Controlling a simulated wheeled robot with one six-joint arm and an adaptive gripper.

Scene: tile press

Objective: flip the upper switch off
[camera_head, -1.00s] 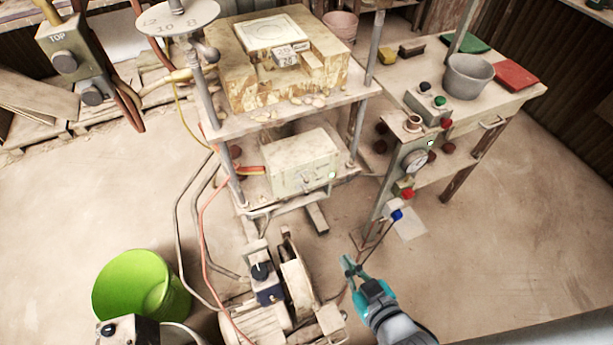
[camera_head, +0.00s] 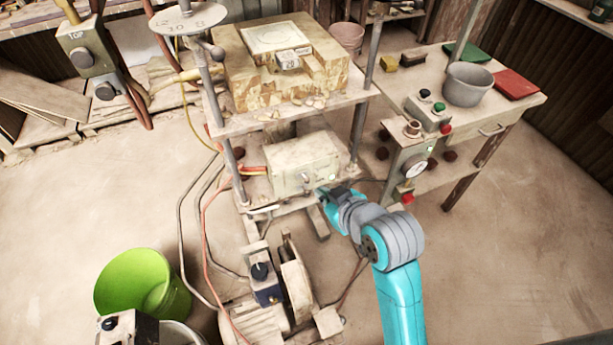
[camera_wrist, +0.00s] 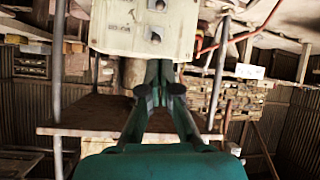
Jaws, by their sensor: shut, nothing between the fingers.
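A pale control box (camera_head: 300,165) sits on the lower shelf of the press, with small controls on its front and a green light near its right corner. In the wrist view the same kind of pale panel (camera_wrist: 115,30) fills the top, with two small switches one above the other: one switch (camera_wrist: 157,6) at the top edge and another switch (camera_wrist: 155,38) below it. Their on or off positions are too small to tell. My gripper (camera_head: 326,191) is close to the box's lower front right; in the wrist view its shut, empty fingers (camera_wrist: 161,88) show below the panel.
The press's upper plate (camera_head: 290,115) and its posts stand above and around the box. A motor with a grinding wheel (camera_head: 297,275) is below, a green bucket (camera_head: 135,280) at lower left. A side table (camera_head: 510,105) with a gauge stands right. Floor at right is clear.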

